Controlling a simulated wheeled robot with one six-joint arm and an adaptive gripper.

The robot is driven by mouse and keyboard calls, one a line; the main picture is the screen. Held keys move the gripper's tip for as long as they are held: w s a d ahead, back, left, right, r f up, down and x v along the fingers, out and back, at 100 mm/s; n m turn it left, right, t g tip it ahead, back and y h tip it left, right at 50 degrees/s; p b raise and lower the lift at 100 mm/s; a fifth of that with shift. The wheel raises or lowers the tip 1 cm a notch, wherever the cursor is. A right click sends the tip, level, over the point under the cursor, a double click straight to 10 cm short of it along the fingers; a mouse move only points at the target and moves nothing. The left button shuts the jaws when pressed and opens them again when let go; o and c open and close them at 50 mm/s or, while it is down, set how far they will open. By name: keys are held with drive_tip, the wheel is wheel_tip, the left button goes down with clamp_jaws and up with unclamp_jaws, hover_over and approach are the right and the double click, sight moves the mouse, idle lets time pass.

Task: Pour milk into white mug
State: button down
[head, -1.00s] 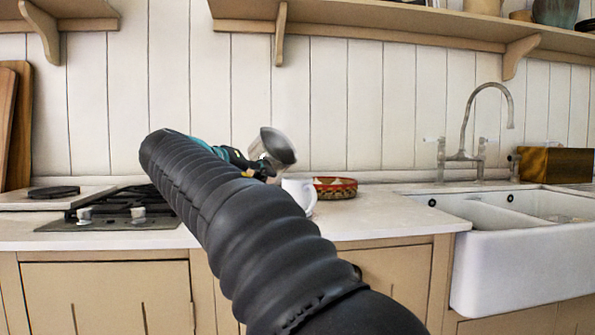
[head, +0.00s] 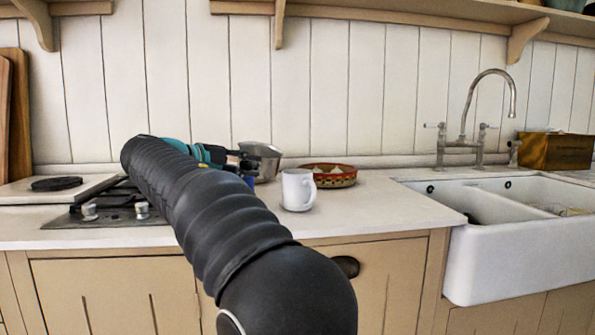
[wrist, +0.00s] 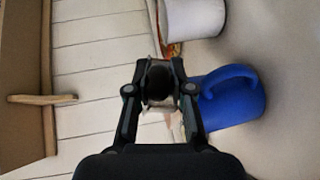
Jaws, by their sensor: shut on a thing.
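The white mug (head: 298,190) stands upright on the counter, right of my arm in the head view; part of it shows at the top of the wrist view (wrist: 197,16). Its inside is hidden. My gripper (wrist: 158,88) is shut on a metal pitcher (head: 264,158), behind and left of the white mug in the head view. The pitcher looks close to upright, perhaps slightly tilted, apart from the mug. Its contents are not visible, and I see no milk. In the wrist view the fingers hide most of the pitcher.
A blue mug (wrist: 238,97) stands beside my gripper; only a sliver shows in the head view. A red patterned bowl (head: 330,176) sits right of the white mug. The stove (head: 118,206) is left, the sink (head: 520,245) right. Counter right of the bowl is clear.

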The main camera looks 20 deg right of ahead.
drive_tip(key=shift+w+a+r+n+h, duration=0.15)
drive_tip(key=shift+w+a+r+n, duration=0.1)
drive_tip(key=shift+w+r+n, duration=0.2)
drive_tip(key=shift+w+a+r+n+h, duration=0.15)
drive_tip(key=shift+w+a+r+n, duration=0.05)
drive_tip(key=shift+w+r+n, duration=0.2)
drive_tip(key=shift+w+a+r+n+g, duration=0.3)
drive_tip(key=shift+w+a+n, duration=0.1)
drive_tip(key=shift+w+n, duration=0.3)
drive_tip(key=shift+h, duration=0.3)
idle(1.6)
